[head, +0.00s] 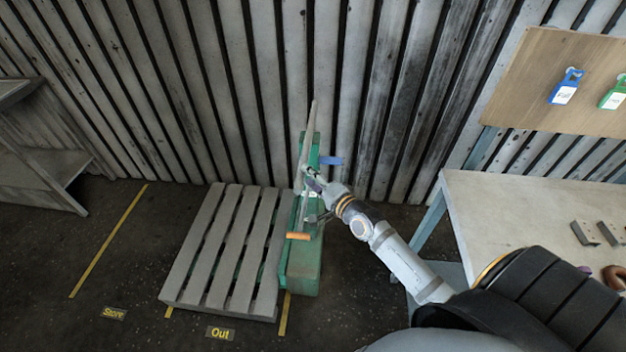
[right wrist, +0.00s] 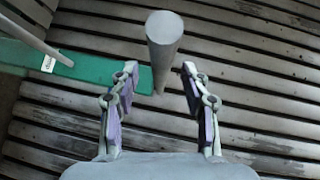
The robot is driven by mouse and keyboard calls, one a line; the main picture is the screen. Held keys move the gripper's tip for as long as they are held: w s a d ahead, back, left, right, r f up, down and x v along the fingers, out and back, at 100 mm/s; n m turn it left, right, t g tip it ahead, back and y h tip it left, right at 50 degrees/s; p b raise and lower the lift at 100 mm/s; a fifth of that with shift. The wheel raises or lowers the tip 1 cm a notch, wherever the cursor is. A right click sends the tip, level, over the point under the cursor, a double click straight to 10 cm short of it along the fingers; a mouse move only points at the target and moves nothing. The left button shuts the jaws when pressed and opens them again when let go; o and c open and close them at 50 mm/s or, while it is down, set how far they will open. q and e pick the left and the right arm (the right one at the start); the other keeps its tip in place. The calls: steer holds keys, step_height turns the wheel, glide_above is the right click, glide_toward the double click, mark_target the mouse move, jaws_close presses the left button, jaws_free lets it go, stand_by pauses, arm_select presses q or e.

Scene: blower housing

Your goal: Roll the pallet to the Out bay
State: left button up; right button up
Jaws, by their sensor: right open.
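The grey slatted pallet (head: 222,250) lies on the floor behind the yellow "Out" label (head: 220,333), between two yellow lines. Green shows through its gaps. A green pallet truck (head: 303,268) stands against its right side, with a grey bar (head: 312,118) rising from it, an orange grip and a blue lever. My right gripper (head: 308,178) is at the bar. In the right wrist view the bar (right wrist: 164,35) stands between the open fingers (right wrist: 160,72); I cannot tell whether they touch it. My left gripper is out of view.
A "Store" label (head: 113,313) and yellow line (head: 108,242) mark clear floor to the left. A grey shelf (head: 40,160) stands far left. A corrugated wall (head: 250,80) closes the back. A workbench (head: 500,215) with small parts and a tag board (head: 560,80) is at right.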

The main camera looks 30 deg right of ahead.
steer(key=shift+v, duration=1.5)
steer(key=s+d+f+n+g+h, duration=0.1)
steer(key=s+d+f+n+g, duration=0.2)
steer(key=f, duration=0.8)
steer(key=s+d+f+n+g+h, duration=0.15)
steer(key=s+f, duration=0.35)
steer(key=f, duration=0.5)
steer(key=s+d+f+n+g+h, duration=0.1)
steer(key=s+d+f+n+g, duration=0.3)
steer(key=f, duration=0.7)
steer(key=s+a+f+n+g, duration=0.2)
steer(key=s+f, duration=0.4)
steer(key=s, duration=0.4)
steer(key=s+a+f+n+g, duration=0.2)
steer(key=s+f, duration=0.4)
steer(key=s, duration=0.4)
steer(key=s+a+f+n+g, duration=0.2)
steer(key=s+f, duration=0.4)
steer(key=s, duration=0.4)
steer(key=shift+s+a, duration=0.25)
steer(key=shift+a, duration=0.3)
